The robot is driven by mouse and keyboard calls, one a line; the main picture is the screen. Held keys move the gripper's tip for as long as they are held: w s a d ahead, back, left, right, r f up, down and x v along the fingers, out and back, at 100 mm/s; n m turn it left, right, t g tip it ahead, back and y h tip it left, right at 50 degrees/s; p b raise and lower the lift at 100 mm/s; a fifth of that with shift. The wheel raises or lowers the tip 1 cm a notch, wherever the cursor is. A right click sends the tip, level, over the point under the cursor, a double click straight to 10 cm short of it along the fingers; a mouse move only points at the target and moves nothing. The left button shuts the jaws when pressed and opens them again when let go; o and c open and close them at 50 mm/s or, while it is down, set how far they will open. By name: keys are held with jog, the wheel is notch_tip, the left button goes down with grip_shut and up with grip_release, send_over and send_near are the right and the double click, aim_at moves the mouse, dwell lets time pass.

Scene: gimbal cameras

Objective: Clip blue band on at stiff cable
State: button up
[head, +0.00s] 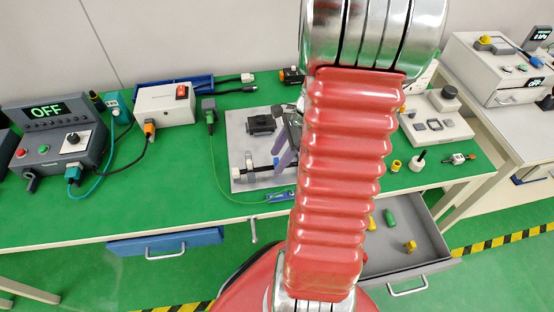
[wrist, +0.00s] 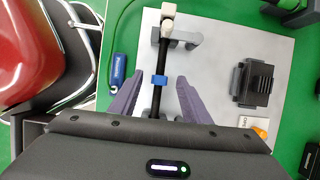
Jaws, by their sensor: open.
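The stiff black cable (wrist: 165,50) runs straight over a pale plate, with a white end piece (wrist: 168,11) at its far end in the wrist view. The blue band (wrist: 160,80) sits across the cable; whether it closes fully around it I cannot tell. My gripper (wrist: 161,76) is open, its purple fingers on either side of the cable, with gaps to the band. In the head view my gripper (head: 280,150) is over the plate, partly hidden by my arm. The blue band (head: 276,162) also shows there, on the cable.
The pale plate (head: 243,128) carries a black block (wrist: 257,82) and grey supports (wrist: 187,38). A blue tag (wrist: 118,70) lies left of the cable with a green wire. An open drawer (head: 400,250) is below the table. A white box (head: 165,105) stands at left.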

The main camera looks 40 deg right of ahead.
jog(key=v, duration=1.1)
jog(key=shift+r, duration=0.3)
dwell(0.7)
jog(key=a+r+n+t+h, duration=0.1)
jog(key=a+r+n, duration=0.2)
jog(key=a+n, duration=0.5)
jog(key=a+r+n+t+h, duration=0.1)
jog(key=a+r+n, duration=0.3)
jog(key=a+n, duration=0.4)
jog(key=s+a+r+n+t+h, duration=0.1)
jog(key=a+r+n, duration=0.2)
jog(key=a+n, duration=0.5)
jog(key=a, duration=0.3)
jog(key=shift+a+r+n+h, duration=0.25)
jog(key=shift+r+n+h, duration=0.15)
jog(key=shift+c, duration=0.4)
